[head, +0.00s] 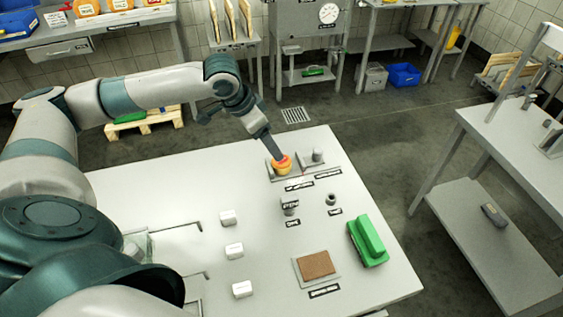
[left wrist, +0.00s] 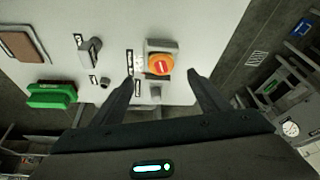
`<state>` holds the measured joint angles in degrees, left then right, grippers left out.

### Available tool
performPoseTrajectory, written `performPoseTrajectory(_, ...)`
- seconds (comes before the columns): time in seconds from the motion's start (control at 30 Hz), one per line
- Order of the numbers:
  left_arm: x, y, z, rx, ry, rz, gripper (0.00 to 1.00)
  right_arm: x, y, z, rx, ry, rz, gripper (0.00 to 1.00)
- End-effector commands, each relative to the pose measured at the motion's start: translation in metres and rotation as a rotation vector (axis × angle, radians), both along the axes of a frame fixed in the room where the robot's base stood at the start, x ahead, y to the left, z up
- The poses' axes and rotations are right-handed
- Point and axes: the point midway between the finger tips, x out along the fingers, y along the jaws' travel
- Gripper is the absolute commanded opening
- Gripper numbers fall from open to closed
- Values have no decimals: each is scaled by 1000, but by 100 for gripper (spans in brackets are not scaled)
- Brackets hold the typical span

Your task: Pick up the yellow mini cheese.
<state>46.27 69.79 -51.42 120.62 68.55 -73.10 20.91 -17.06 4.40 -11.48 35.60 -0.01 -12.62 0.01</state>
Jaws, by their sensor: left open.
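A small round orange-yellow cheese (head: 283,167) with a red patch on top sits on a grey tray (head: 271,172) near the table's far edge. The left wrist view also shows the cheese (left wrist: 152,68) from above, on its grey base (left wrist: 173,46). My left gripper (head: 273,151) is just above the cheese in the head view. In the left wrist view its two dark fingers (left wrist: 160,77) are spread wide and empty, with the cheese ahead between them. Whether a finger touches it I cannot tell. My right gripper is not in view.
A grey holder with a peg (head: 317,156) stands close right of the cheese. Nearer are small grey parts, a green block (head: 368,241), a brown board (head: 317,264) and white blocks (head: 234,250). The white table (head: 150,195) is bare at its left middle.

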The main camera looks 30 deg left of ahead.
Motion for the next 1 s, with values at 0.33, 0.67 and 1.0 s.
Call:
performPoseTrajectory(0.33, 16, -8, -42, 0, 1, 0, 68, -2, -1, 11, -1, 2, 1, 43)
performPoseTrajectory(0.67, 17, -8, -46, 0, -1, -1, 68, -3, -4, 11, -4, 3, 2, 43)
performPoseTrajectory(1.0, 23, -10, -64, -1, 3, -1, 68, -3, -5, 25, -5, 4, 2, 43)
